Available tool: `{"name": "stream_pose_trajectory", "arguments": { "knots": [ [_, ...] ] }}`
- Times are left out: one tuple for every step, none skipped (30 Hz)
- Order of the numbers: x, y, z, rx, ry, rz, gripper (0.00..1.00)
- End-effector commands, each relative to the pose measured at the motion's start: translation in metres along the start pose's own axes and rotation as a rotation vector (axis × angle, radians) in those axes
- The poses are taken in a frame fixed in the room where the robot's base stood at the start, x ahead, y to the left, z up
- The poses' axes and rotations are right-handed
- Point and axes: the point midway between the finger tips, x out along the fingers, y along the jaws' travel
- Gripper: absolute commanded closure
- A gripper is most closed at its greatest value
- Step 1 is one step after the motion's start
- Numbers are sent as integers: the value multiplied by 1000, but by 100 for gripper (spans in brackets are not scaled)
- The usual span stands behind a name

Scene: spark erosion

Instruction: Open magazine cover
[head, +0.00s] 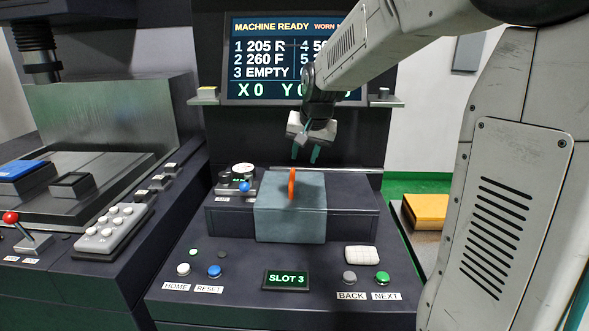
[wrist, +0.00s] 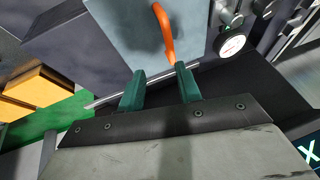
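The magazine cover (head: 270,223) is a grey-blue lid over the middle of a dark box on the console, and it lies closed. An orange handle (head: 292,185) stands up from its top. My gripper (head: 306,155) hangs above and behind the handle, apart from it, with its teal fingers spread. In the wrist view my gripper (wrist: 160,88) is open with nothing between the fingers. There the orange handle (wrist: 165,35) shows beyond the right fingertip, on the pale blue cover (wrist: 130,25).
A gauge (head: 243,170) and a blue knob (head: 244,186) are left of the cover. A screen (head: 265,60) reading "MACHINE READY" stands behind. Buttons and a "SLOT 3" display (head: 287,280) line the front. A yellow block (head: 428,208) is at right.

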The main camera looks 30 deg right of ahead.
Motion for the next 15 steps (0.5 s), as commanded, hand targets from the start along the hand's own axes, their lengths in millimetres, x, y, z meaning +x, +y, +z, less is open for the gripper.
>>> {"name": "stream_pose_trajectory", "arguments": {
  "knots": [
    [7,-7,4,-10,-6,-3,66],
    [11,-9,6,-13,-8,-4,66],
    [18,-12,7,-16,-10,-5,66],
    [23,-12,8,-18,-10,-6,66],
    [28,-13,8,-19,-11,-6,66],
    [35,-14,8,-19,-11,-6,66],
    [40,-14,9,-20,-11,-6,66],
    [44,-14,9,-20,-11,-6,66],
    [51,-14,9,-20,-11,-7,66],
    [55,-14,9,-20,-11,-7,66],
    [58,-14,9,-20,-11,-7,66],
    [63,-14,9,-20,-10,-7,66],
    [66,-14,9,-20,-10,-7,66],
    [68,-14,9,-20,-9,-7,66],
    [70,-14,9,-20,-9,-7,66]
  ]
}}
